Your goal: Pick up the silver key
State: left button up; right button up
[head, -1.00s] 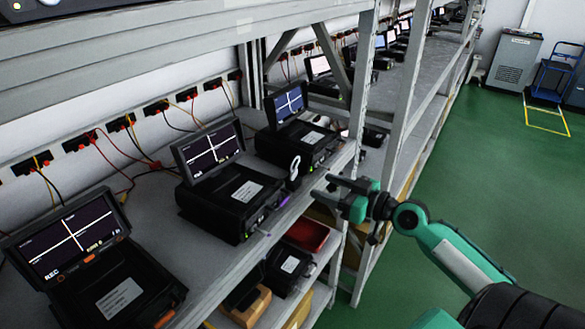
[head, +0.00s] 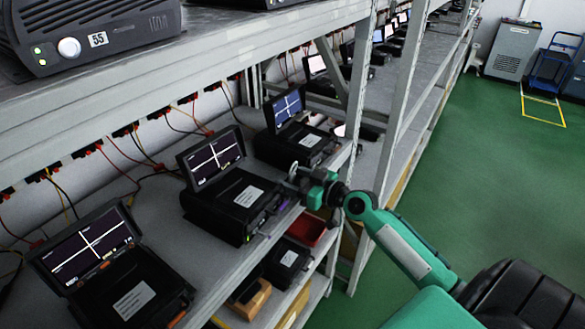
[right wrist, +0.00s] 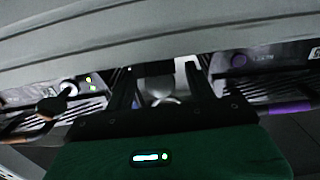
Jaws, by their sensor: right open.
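The silver key (head: 293,169) shows as a small pale loop at the right front edge of the middle black device (head: 228,208), on the shelf. My right gripper (head: 300,176) reaches in from the right and its tips are at the key, partly covering it. In the right wrist view the two dark fingers of the right gripper (right wrist: 159,92) are apart, and a pale rounded shape, likely the silver key (right wrist: 164,97), shows between them. I cannot tell whether the fingers touch it. My left gripper is not in view.
More black devices with tilted screens stand on the shelf, one at the front left (head: 120,280) and one behind (head: 300,140). The upper shelf (head: 200,65) overhangs the work area. A rack post (head: 400,100) stands behind my right arm.

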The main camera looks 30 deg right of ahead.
jog(key=shift+x, duration=0.95)
jog(key=c, duration=1)
jog(key=shift+c, duration=0.6)
notch_tip(320, 180, up, 20)
jog(key=b, duration=0.2)
